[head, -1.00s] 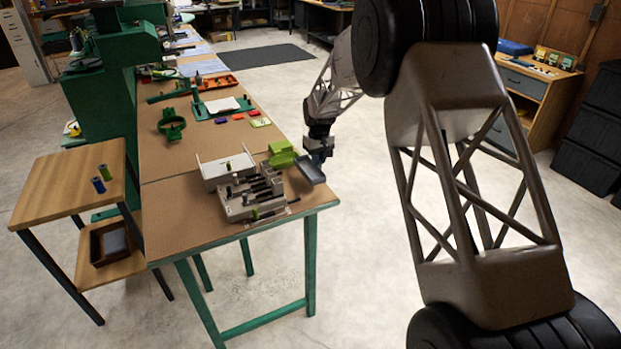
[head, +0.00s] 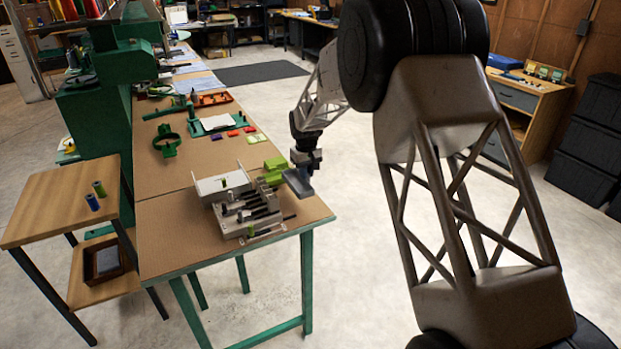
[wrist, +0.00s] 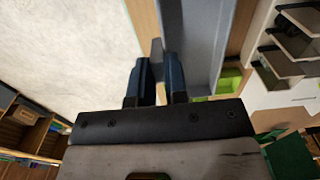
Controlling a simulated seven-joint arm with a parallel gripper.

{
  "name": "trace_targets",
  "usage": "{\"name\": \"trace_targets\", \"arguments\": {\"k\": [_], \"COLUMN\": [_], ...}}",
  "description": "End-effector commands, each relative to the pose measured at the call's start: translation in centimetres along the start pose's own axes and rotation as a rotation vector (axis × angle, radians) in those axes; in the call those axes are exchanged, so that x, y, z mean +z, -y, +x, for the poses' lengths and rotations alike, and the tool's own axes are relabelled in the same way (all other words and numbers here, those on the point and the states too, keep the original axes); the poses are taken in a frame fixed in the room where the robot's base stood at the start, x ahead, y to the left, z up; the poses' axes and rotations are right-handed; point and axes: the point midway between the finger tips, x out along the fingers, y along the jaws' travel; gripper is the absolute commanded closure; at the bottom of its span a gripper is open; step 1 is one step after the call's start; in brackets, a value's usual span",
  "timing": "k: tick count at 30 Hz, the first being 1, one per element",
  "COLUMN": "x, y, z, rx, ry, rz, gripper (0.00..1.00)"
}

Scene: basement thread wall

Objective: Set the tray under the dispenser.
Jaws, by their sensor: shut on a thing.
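A grey-blue tray (head: 299,182) is held by my gripper (head: 304,163) at the right edge of the near table. In the wrist view the tray (wrist: 200,40) runs away from my gripper (wrist: 160,78), whose dark blue fingers are shut on its side. I cannot tell in the head view whether the tray touches the table. A pale grey slotted unit (head: 232,184) with dark rods stands on the table left of the tray; I cannot tell whether it is the dispenser. A lime green block (head: 275,165) stands between them.
The brown tabletop (head: 180,235) is bare at its front left. Green fixtures (head: 167,140), an orange tray (head: 212,99) and small coloured pieces lie farther back. A wooden side table (head: 55,200) with two spools stands left. Open floor lies right of the table.

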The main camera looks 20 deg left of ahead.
Motion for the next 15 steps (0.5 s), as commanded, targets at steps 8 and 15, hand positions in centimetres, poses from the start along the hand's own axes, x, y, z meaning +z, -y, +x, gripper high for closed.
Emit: {"name": "trace_targets", "arguments": {"k": [8, 15], "x": [0.0, 0.1], "y": [4.7, 5.4], "z": [-1.2, -1.4], "rx": [0.001, 0.002], "ry": [0.0, 0.0], "rz": [-0.001, 0.0], "gripper": [1.0, 1.0]}}
